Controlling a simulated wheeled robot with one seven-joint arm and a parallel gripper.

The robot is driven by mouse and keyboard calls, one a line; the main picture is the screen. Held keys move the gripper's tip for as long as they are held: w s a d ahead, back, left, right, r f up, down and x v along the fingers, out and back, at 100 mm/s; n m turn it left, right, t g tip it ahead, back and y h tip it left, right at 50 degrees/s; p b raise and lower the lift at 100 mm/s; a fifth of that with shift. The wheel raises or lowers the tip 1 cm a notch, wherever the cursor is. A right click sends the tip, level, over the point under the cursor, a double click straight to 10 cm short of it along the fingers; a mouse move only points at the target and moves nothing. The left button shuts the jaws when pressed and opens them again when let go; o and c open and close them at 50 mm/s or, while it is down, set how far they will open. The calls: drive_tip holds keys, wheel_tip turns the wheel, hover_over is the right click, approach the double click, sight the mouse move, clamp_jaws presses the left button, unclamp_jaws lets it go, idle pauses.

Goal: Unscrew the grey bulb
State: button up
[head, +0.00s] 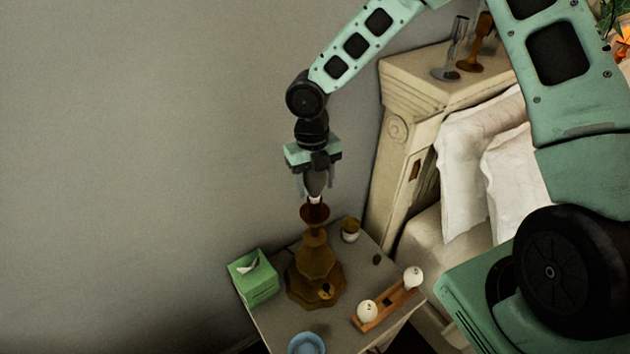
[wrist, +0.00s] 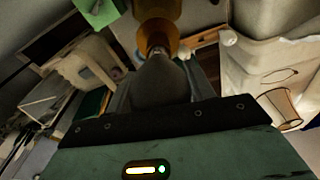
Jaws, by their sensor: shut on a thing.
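The grey bulb (head: 316,184) is upright, base down, at the top of the brown lamp (head: 313,258) on the nightstand. My gripper (head: 316,186) points straight down from above and is shut around the bulb, one finger on each side. In the wrist view the grey bulb (wrist: 161,80) fills the space between the fingers. Its pale metal base sits at the lamp's top (wrist: 158,30). I cannot tell whether the base is still threaded in the socket.
The nightstand (head: 285,325) also holds a green tissue box (head: 253,278), a blue bowl (head: 306,343), a small jar (head: 350,230), and a wooden holder (head: 388,309) with two white bulbs (head: 367,311). The bed's headboard (head: 405,150) stands close on the right, with glass holders (head: 455,50) on its ledge.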

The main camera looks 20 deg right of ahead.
drive_tip(key=n, duration=0.3)
drive_tip(key=n, duration=0.3)
drive_tip(key=shift+n+h, duration=0.4)
drive_tip(key=o, duration=1.1)
drive_tip(key=shift+n, duration=0.3)
drive_tip(key=shift+c, duration=0.2)
